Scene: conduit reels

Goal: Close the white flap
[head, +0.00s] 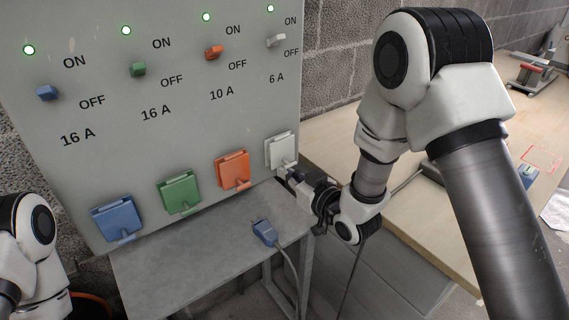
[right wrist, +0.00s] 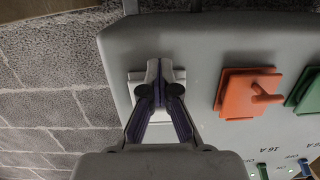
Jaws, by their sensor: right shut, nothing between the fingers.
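The white flap (head: 281,149) is on the lower right of the grey panel (head: 190,130), the rightmost in a row of flaps. It looks flat against the panel. My right gripper (head: 287,174) is at the lower edge of the white flap, shut with nothing between its fingers. In the right wrist view the shut fingers (right wrist: 166,88) cover much of the white flap (right wrist: 136,92), so its exact angle and whether they touch are hard to tell. My left arm shows at the lower left of the head view; its gripper is out of view.
Blue (head: 118,217), green (head: 179,192) and orange (head: 233,169) flaps sit left of the white one. Coloured switches and lit green lamps are above. A blue plug (head: 264,232) lies on the grey ledge (head: 190,265) below. A wooden table (head: 440,220) stands at right.

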